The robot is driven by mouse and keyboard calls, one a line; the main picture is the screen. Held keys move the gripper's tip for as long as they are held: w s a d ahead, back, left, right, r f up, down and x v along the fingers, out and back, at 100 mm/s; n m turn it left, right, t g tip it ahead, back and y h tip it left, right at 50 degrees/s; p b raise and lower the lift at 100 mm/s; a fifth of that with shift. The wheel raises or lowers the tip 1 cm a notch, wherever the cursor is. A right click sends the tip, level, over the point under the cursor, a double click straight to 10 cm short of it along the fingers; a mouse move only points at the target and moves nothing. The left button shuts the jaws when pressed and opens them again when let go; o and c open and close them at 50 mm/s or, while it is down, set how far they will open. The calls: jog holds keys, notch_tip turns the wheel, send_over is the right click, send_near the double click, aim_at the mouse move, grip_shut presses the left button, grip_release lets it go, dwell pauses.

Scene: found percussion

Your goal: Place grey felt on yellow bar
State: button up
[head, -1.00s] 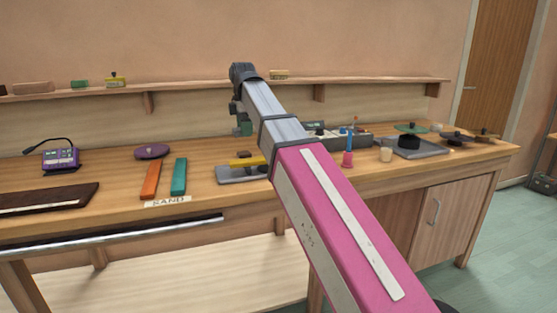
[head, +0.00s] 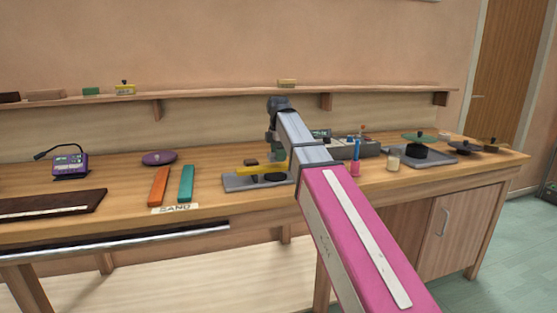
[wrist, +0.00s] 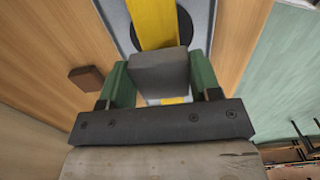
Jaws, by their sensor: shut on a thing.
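The grey felt (wrist: 160,72) is a grey block between the green fingers of my gripper (wrist: 159,84), which is shut on it. The yellow bar (wrist: 152,18) runs beneath the felt in the wrist view, its near end showing past the block. Whether the felt touches the bar or hangs just above it I cannot tell. In the head view the yellow bar (head: 262,169) lies across a grey tray (head: 232,183), with my gripper (head: 272,148) above it. The felt cannot be made out there.
A black disc (head: 275,177) lies under the bar. A small brown block (wrist: 87,78) is beside the tray in the wrist view. Orange (head: 159,186) and teal (head: 186,184) bars lie to the left.

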jog(key=shift+f, duration=1.05)
jog(key=shift+f, duration=0.1)
jog(key=o, duration=0.9)
notch_tip(320, 180, up, 12)
